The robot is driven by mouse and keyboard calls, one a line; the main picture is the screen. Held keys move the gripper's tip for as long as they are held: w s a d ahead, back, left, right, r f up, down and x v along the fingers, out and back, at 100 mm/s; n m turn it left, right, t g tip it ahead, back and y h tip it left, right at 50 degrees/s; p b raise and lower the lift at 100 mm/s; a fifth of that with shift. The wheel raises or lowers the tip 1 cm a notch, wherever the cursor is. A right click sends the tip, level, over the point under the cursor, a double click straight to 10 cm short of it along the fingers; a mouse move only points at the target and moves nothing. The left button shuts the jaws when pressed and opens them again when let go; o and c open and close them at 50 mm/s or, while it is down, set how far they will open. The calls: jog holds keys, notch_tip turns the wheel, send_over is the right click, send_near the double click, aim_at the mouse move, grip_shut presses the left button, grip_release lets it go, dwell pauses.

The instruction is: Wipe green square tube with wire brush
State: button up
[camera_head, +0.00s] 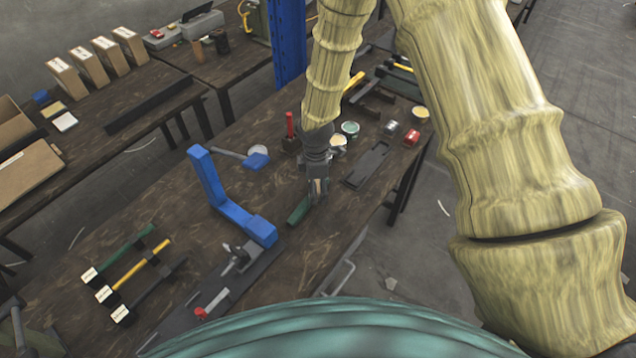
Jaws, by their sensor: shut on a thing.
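A short dark green bar, which looks like the green square tube (299,211), lies on the dark wooden workbench, slanting from lower left to upper right. My gripper (317,193) points down just above and right of the tube's upper end. Its fingers are close together on a small thing that is mostly hidden. I cannot make out whether this is the wire brush, or whether it touches the tube. No wire brush shows clearly elsewhere on the bench.
A blue L-shaped press frame (232,215) stands left of the tube. A black flat tray (367,166) lies to the right, with open tins (350,128) behind it. The bench's front edge is close to the tube's right.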

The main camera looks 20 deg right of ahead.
jog(key=shift+s+a, duration=0.3)
jog(key=shift+a, duration=0.15)
jog(key=shift+s+r+p, duration=0.2)
jog(key=shift+r+p, duration=0.1)
jog(key=shift+p, duration=0.05)
notch_tip(320, 180, up, 2)
jog(key=shift+d+r+p, duration=0.1)
jog(key=shift+d+p, duration=0.05)
jog(key=shift+p, duration=0.15)
jog(key=r+p, duration=0.2)
jog(key=shift+w+a+r, duration=0.15)
jog(key=shift+a+r, duration=0.15)
jog(key=shift+r, duration=0.1)
jog(key=shift+r+p, duration=0.9)
jog(key=shift+r, duration=0.45)
jog(key=shift+d, duration=0.1)
